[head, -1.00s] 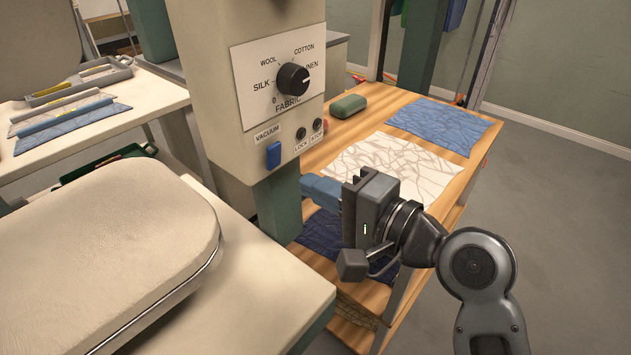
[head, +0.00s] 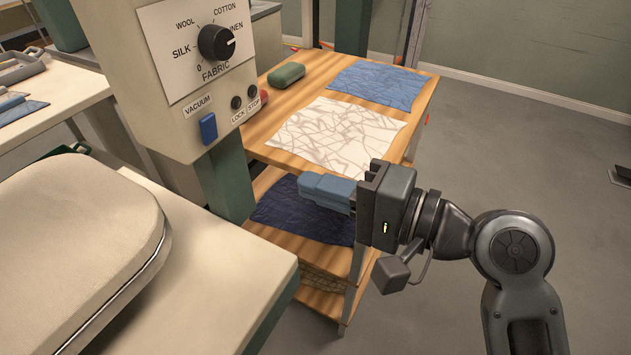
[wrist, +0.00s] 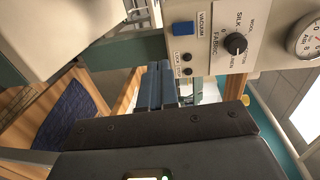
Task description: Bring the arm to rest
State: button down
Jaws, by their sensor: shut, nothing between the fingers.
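My gripper (head: 327,190) is in the middle of the head view, its blue fingers pointing left toward the green column of the press. The fingers are together and hold nothing. They hang in the air in front of the wooden shelf unit, overlapping the dark blue cloth in the picture. The wrist view shows the blue fingers (wrist: 158,86) side by side, with the press's control panel (wrist: 222,45) above them. My arm reaches in from the lower right of the head view.
The press panel (head: 205,50) and padded board (head: 75,230) stand at left. The wooden shelf unit (head: 300,95) holds a white cloth (head: 338,133), a blue cloth (head: 376,86), a green block (head: 287,75) and, lower, a dark blue cloth (head: 290,215).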

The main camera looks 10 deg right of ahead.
jog(key=s+d+f+t+h, duration=0.3)
jog(key=s+d+f+h, duration=0.65)
jog(key=s+f, duration=0.3)
jog(key=s+d+r+n+h, duration=0.1)
jog(key=s+d+n+h, duration=0.1)
jog(key=s, duration=0.7)
jog(key=s+d+r+n+t+h, duration=0.1)
jog(key=s+d+n, duration=0.3)
jog(key=s, duration=0.6)
jog(key=shift+s+r+n+h, duration=0.15)
jog(key=shift+r+n+h, duration=0.2)
jog(key=shift+r+n, duration=0.45)
